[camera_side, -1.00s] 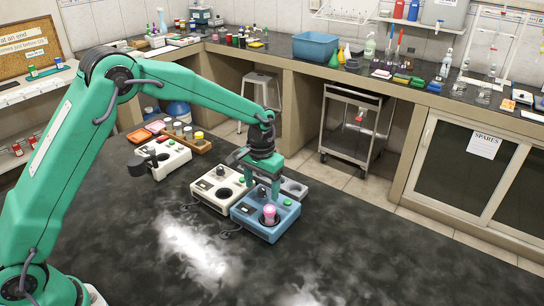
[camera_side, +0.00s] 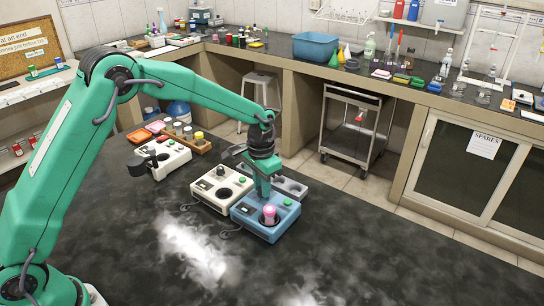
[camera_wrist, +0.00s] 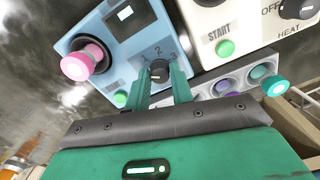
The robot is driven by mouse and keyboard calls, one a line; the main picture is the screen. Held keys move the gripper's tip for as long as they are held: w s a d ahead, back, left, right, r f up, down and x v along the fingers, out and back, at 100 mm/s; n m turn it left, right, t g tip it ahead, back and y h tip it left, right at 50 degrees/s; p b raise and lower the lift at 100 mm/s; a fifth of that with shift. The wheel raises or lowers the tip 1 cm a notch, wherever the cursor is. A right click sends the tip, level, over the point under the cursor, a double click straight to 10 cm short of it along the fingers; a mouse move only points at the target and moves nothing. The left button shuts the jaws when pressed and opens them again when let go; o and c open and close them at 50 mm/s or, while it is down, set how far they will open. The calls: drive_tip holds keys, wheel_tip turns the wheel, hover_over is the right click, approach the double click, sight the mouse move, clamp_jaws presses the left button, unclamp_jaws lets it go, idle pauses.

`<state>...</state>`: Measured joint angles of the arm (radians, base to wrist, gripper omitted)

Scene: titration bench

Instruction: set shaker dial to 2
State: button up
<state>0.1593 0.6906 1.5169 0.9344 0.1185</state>
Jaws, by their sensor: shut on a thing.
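The shaker (camera_side: 250,222) is a blue box on the dark bench, also at the upper left of the wrist view (camera_wrist: 95,48). A pink-capped vial (camera_side: 269,214) stands in its round well; in the wrist view the cap (camera_wrist: 76,67) shows. The black shaker dial (camera_wrist: 158,71) has the numbers 1, 2 and 3 around it. My gripper (camera_wrist: 160,82) points down over the shaker, its two green fingers shut on the dial from both sides. In the side view my gripper (camera_side: 263,192) hides the dial. I cannot tell which number the pointer faces.
A white device (camera_side: 215,186) with a START button stands close beside the shaker. A grey holder (camera_side: 292,188) with coloured-topped pieces is just behind. Another white device (camera_side: 165,160) and a wooden rack (camera_side: 190,135) stand farther left. The front bench is clear.

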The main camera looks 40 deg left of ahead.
drive_tip(key=m, duration=0.8)
drive_tip(key=shift+m, duration=0.6)
idle(0.3)
drive_tip(key=m, duration=0.3)
drive_tip(key=shift+m, duration=2.3)
drive_tip(key=o, duration=1.3)
